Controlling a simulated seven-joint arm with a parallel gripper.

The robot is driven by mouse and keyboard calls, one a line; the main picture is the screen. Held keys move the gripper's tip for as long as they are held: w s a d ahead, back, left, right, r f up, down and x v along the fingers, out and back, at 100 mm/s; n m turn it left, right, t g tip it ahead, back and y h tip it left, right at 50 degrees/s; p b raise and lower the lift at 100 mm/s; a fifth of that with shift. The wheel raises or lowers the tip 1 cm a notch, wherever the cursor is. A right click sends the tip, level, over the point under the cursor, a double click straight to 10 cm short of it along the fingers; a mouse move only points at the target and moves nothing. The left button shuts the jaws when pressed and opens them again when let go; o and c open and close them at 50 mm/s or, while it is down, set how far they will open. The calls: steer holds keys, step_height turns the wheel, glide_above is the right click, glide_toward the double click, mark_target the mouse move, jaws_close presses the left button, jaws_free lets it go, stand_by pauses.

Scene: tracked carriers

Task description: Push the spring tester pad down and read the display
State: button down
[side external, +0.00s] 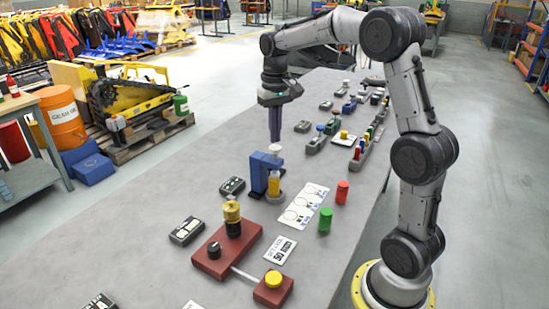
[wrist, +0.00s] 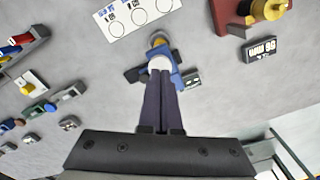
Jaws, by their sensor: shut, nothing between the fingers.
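The spring tester (side external: 259,174) is a blue upright stand with a round white pad (side external: 275,148) on top and a yellow part below it. In the wrist view the white pad (wrist: 159,63) lies right at my fingertips, with the blue body (wrist: 176,78) behind. My gripper (side external: 275,140) points straight down with its long dark fingers shut and empty, directly over the pad. I cannot tell whether the tips touch it. A small dark display box (side external: 232,186) sits left of the tester; it is partly seen in the wrist view (wrist: 193,80). Its reading is too small to read.
A red base with a brass fixture (side external: 232,215) stands nearer the camera, beside another display box (side external: 187,230). A white card with circles (side external: 306,204) and red (side external: 342,192) and green (side external: 325,220) cylinders lie right of the tester. Several button devices stand farther back.

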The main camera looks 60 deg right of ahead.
mark_target(275, 147)
steer(key=shift+f, duration=0.1)
stand_by(0.5)
steer(key=shift+f, duration=2.05)
stand_by(0.4)
steer(key=shift+r, duration=3.15)
steer(key=shift+a, duration=0.1)
